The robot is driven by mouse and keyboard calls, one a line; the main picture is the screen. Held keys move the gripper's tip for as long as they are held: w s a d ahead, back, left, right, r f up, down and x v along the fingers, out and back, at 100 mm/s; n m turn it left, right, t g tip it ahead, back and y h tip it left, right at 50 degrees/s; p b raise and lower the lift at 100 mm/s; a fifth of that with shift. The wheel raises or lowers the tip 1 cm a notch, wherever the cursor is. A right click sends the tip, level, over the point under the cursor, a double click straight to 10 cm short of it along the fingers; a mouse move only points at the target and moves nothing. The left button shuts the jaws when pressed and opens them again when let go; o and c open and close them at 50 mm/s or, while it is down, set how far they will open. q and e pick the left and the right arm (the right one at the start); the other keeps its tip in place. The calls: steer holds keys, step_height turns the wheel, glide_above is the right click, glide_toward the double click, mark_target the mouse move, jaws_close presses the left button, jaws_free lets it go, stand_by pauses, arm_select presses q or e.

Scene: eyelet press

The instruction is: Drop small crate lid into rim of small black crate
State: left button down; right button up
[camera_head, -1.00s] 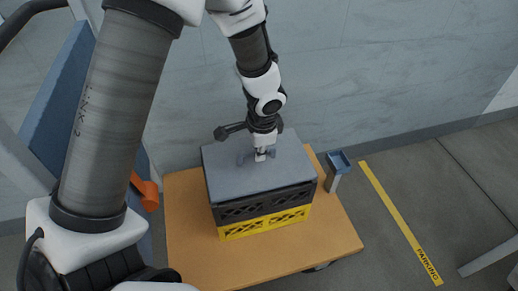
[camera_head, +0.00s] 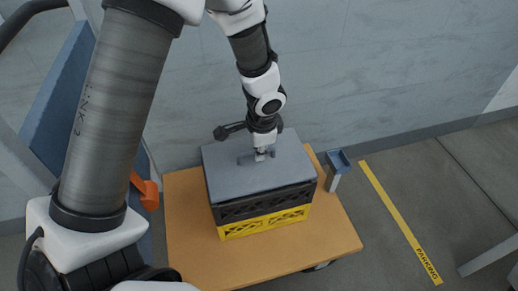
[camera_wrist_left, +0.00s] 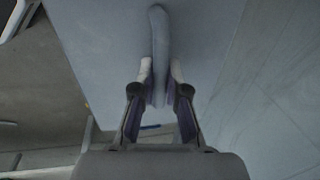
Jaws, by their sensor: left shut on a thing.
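The small crate lid (camera_head: 235,183) is a flat grey-blue panel with a raised bar handle. It lies level over the top of the small black crate (camera_head: 250,208) and covers its opening. I cannot tell whether its edges sit inside the rim. My left gripper (camera_head: 261,155) comes down from above and is shut on the lid's handle. In the left wrist view, the gripper's fingers (camera_wrist_left: 160,82) are on either side of the handle (camera_wrist_left: 159,38), with the lid (camera_wrist_left: 105,40) behind them. My right gripper is not in view.
The black crate stands on a yellow crate (camera_head: 265,223), on an orange-brown cart top (camera_head: 190,255). A small blue tray-topped post (camera_head: 339,162) stands beside the cart's right edge. A grey wall (camera_head: 400,70) is behind. Yellow-taped floor (camera_head: 395,215) lies to the right.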

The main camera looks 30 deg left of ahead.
arm_select(q)
steer(key=shift+f+b, duration=0.7)
steer(key=shift+f, duration=0.1)
steer(key=c, duration=1.1)
jaws_free()
step_height(320, 180, up, 7)
steer(key=p, duration=0.7)
steer(key=shift+r, duration=0.15)
